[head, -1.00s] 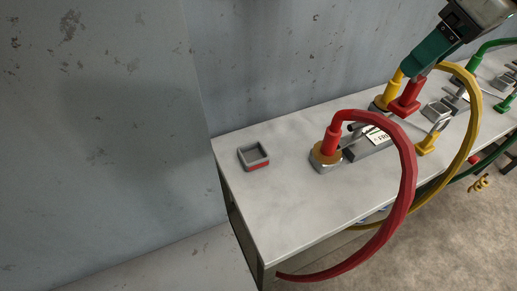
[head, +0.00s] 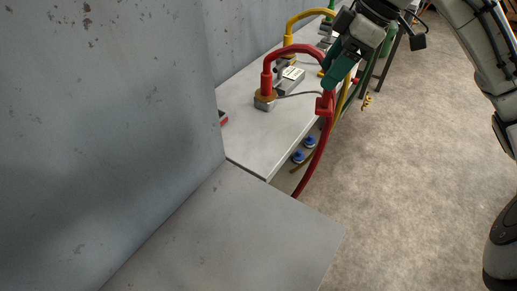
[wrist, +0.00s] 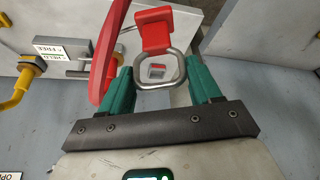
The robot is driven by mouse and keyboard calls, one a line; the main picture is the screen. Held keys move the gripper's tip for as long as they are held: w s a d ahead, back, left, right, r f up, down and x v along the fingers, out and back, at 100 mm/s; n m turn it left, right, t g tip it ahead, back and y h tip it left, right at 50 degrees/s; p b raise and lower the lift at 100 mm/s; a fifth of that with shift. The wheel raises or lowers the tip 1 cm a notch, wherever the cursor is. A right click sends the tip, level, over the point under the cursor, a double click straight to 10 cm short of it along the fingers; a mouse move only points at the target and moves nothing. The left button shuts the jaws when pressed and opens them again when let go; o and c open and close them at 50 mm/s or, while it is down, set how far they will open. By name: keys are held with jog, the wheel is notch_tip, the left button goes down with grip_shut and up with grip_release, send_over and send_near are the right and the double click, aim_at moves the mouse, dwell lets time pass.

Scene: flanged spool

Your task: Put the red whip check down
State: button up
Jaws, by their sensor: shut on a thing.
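The red whip check shows in the wrist view as a red block (wrist: 155,32) with a grey metal ring. In the head view its red block (head: 325,104) hangs below my gripper (head: 334,84), off the table's right edge. My teal fingers (wrist: 161,72) are shut on the ring, one on each side. A thin grey cable (head: 297,94) runs from the whip check's side toward the fitting on the table. A red hose (head: 295,49) arches from that fitting (head: 265,102) and passes down behind the red block.
A small red-edged tray (head: 223,119) is partly hidden by the wall corner. The white tabletop (head: 262,135) is clear at its near end. A labelled grey block (head: 291,80) and a yellow hose (head: 297,22) stand farther back. Blue-topped objects (head: 298,157) are below the table edge.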

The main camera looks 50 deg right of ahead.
jog(key=w+a+f+b, duration=0.3)
jog(key=w+a+f, duration=0.4)
jog(key=w+f, duration=0.5)
jog(key=shift+f, duration=0.55)
jog(key=shift+f, duration=0.1)
jog(key=o, duration=1.4)
jog(key=shift+c, duration=0.2)
jog(key=p+v, duration=0.2)
jog(key=v, duration=1)
jog(key=shift+p, duration=0.3)
jog(key=shift+d, duration=0.1)
